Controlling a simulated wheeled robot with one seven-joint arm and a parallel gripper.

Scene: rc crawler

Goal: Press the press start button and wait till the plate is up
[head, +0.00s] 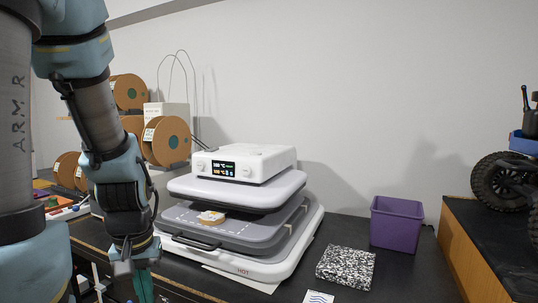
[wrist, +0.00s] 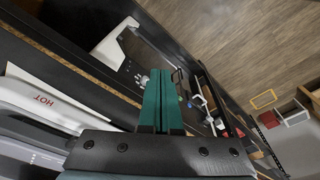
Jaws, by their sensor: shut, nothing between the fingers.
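The white press stands on the dark bench in the head view. Its control box (head: 244,162) has a lit display (head: 223,168) with small round controls beside it; I cannot tell which is the start button. The upper plate (head: 235,188) hangs above the grey lower plate (head: 240,235), with a gap between them. A small light and orange piece (head: 211,217) lies on the lower plate. My gripper (head: 143,287) is to the left of the press's front, low and apart from the controls. In the wrist view its teal fingers (wrist: 160,95) are shut and empty.
A purple bin (head: 397,222) and a speckled black-and-white block (head: 346,267) sit right of the press. Spools (head: 166,140) stand behind my arm. A wheeled vehicle (head: 505,185) stands on the wooden-sided surface at right. The wrist view shows the press's HOT edge (wrist: 45,102) at left.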

